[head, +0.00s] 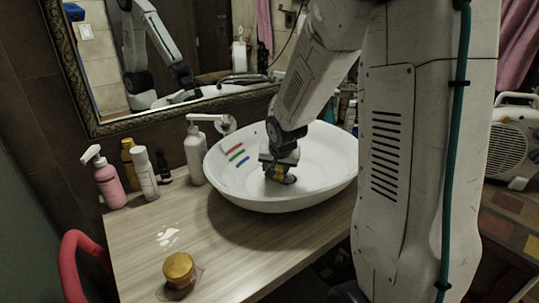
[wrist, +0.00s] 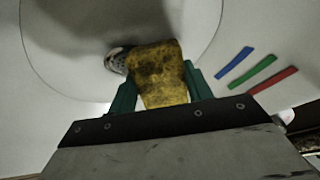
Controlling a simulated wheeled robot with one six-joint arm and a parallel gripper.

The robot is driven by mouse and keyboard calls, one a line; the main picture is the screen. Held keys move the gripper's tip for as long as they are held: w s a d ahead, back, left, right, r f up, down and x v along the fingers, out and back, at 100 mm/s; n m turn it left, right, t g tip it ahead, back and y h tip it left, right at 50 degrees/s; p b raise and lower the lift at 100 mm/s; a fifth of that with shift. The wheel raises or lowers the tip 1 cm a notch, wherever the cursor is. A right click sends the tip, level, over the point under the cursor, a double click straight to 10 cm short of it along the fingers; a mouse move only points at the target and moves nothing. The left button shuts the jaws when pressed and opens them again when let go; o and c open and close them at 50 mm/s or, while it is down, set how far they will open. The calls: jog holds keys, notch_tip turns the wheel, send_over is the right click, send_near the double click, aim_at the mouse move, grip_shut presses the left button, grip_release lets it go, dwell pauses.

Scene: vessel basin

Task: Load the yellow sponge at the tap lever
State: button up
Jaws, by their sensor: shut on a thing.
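The yellow sponge (wrist: 160,75) is worn and dark-stained. It sits between the two green fingers of my gripper (wrist: 155,88), which is shut on it. In the head view my gripper (head: 279,170) is low inside the white basin (head: 325,150), and only a small yellow part of the sponge (head: 277,173) shows there. I cannot tell whether the sponge touches the basin floor. I cannot make out a tap lever clearly.
Red, green and blue strips (head: 237,153) mark the basin's inner left side. A round drain (wrist: 116,60) lies beside the sponge. The front counter is mostly clear.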

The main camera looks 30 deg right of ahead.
aim_at(277, 174)
dwell(0.4)
jog(key=shift+s+a+r, duration=0.3)
jog(key=shift+s+r, duration=0.35)
jog(key=shift+s, duration=0.15)
jog(key=shift+s+a+r, duration=0.35)
jog(key=shift+s+r, duration=0.35)
jog(key=shift+s, duration=0.05)
jog(key=shift+s+a+r, duration=0.3)
jog(key=shift+s+r, duration=0.35)
jog(key=shift+s, duration=0.15)
